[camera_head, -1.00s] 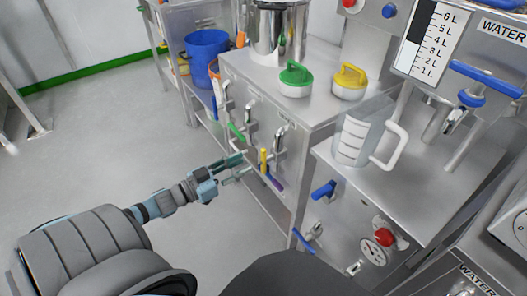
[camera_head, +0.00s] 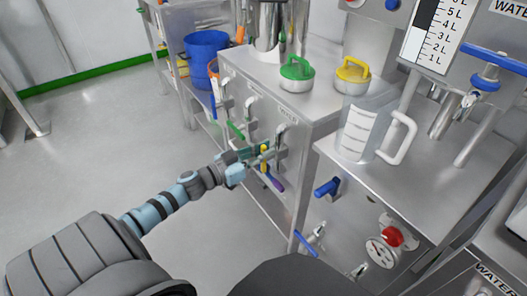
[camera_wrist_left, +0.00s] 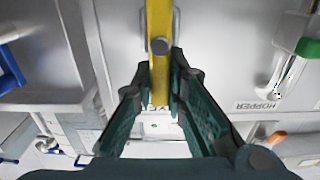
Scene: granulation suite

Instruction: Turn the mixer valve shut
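The yellow valve handle (camera_head: 264,168) is on the front panel of the steel cabinet, between the green handle (camera_head: 236,131) and the purple handle (camera_head: 275,182). It hangs roughly upright in the head view. My right gripper is not in view.
The steel cabinet (camera_head: 300,106) carries a green-lidded pot (camera_head: 296,73) and a yellow-lidded pot (camera_head: 352,74). A clear jug (camera_head: 360,130) stands on the right bench. A blue-handled valve (camera_head: 326,187) sticks out below it. The floor left of my arm is clear.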

